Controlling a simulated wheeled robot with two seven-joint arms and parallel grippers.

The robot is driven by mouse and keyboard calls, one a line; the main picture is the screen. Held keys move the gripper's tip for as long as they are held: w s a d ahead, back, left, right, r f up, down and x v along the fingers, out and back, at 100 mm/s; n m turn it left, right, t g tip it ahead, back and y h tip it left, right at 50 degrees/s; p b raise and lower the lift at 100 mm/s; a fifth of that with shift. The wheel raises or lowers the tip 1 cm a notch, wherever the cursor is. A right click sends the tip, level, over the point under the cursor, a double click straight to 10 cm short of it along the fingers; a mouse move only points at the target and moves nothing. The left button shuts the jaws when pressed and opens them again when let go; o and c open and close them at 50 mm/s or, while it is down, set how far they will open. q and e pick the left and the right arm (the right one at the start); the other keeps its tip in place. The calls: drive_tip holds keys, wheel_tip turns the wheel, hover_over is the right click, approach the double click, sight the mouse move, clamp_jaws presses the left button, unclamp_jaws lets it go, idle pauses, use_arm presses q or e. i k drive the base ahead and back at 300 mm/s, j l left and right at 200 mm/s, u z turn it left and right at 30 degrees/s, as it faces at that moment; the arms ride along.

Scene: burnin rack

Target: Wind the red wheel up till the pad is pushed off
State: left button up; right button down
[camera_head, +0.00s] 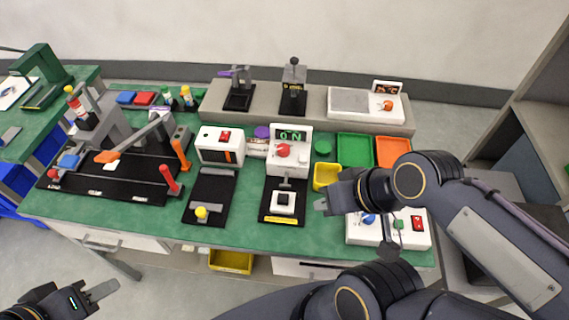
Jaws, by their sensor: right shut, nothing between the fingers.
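The red wheel (284,150) is a round red knob on the front of a white tester (290,166). The tester's green display seems to read "0 N". Below it, a white block with a dark square pad (284,197) sits on a black base (281,219) with a yellow label. My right gripper (322,206) is shut and empty, to the right of the block and below right of the wheel, touching neither. My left gripper (103,290) appears open and empty at the bottom left, in front of the bench and far from the tester.
A yellow bin (326,177) stands close to my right gripper. A white box with blue, green and red controls (408,236) is partly behind my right arm. A black slide with a yellow knob (201,212) lies left of the tester. Green and orange trays (355,148) are behind right.

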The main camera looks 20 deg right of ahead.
sight(283, 151)
drive_tip(key=i+j+z, duration=0.15)
drive_tip(key=j+z, duration=0.15)
drive_tip(key=j, duration=0.3)
drive_tip(key=j+z, duration=0.3)
drive_tip(key=j, duration=0.3)
